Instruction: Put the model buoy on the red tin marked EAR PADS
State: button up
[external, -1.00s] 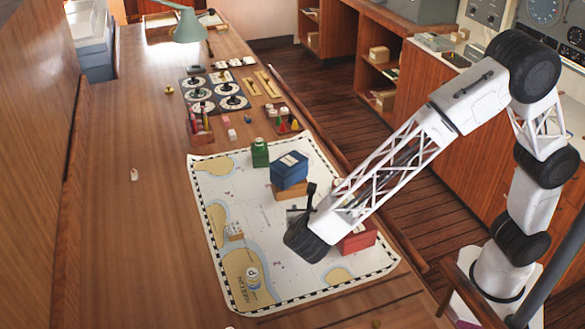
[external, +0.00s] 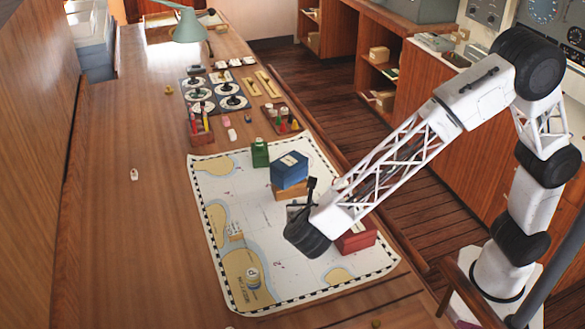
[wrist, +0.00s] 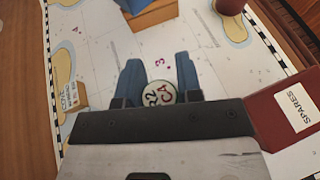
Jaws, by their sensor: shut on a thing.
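My gripper (wrist: 159,82) shows in the wrist view with its blue fingers on either side of a small round thing with a white, green-rimmed top (wrist: 159,94). The top carries dark and red lettering. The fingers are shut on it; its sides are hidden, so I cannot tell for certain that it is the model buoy. A red tin (wrist: 262,112) labelled SPARES stands just right of my gripper and also shows in the external view (external: 357,240), partly behind my arm. I can read no EAR PADS label. In the external view my wrist hides the fingertips.
A blue tin (external: 289,169) sits on an orange-brown block (external: 290,192) beyond my gripper, beside a green tin (external: 260,154). A dark red round thing (wrist: 230,5) is cut off in the wrist view. A pale marked object (external: 252,274) is on the chart (external: 205,215). The left table is mostly clear.

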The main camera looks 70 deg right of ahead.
jog(key=s+d, duration=0.9)
jog(key=d, duration=0.4)
jog(key=s+d+m+g, duration=0.1)
jog(key=s+d, duration=0.9)
jog(key=d, duration=0.3)
jog(key=shift+d+f+h, duration=0.2)
jog(key=shift+d+h, duration=0.05)
jog(key=shift+h, duration=0.05)
jog(key=w, duration=0.5)
jog(key=w+f, duration=0.1)
jog(key=w, duration=0.4)
jog(key=w+a, duration=0.1)
jog(key=w, duration=0.5)
jog(key=shift+f, duration=0.25)
jog(key=shift+f, duration=1.75)
jog(key=shift+f, duration=0.1)
